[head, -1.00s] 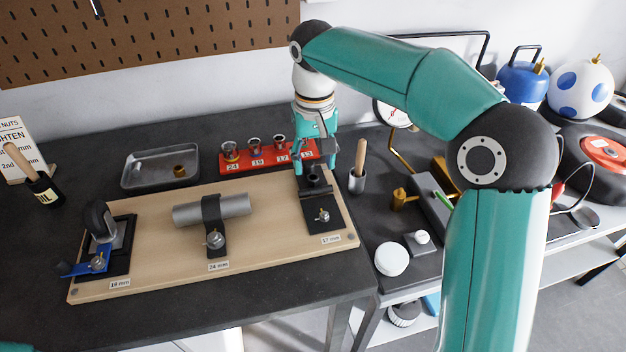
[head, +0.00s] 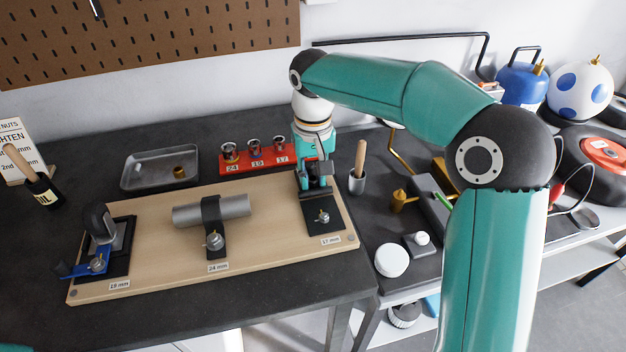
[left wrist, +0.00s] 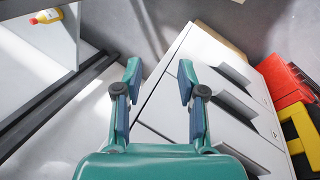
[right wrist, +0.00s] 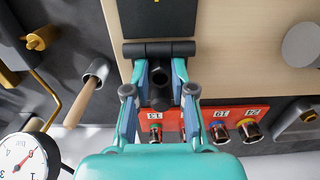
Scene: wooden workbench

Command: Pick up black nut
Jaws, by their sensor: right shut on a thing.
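My right gripper (head: 314,184) points down at the black fixture with the 17 mm label, at the right end of the wooden board. In the head view the fingers mostly hide the nut. My left gripper (left wrist: 156,85) is open and empty in the left wrist view, above the floor beside white drawers.
A metal tray (head: 150,172) holds a small brass piece (head: 179,171). A grey cup with a wooden handle (head: 357,182) stands close on the right. A clamped grey pipe (head: 235,205) lies on the board (head: 160,238).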

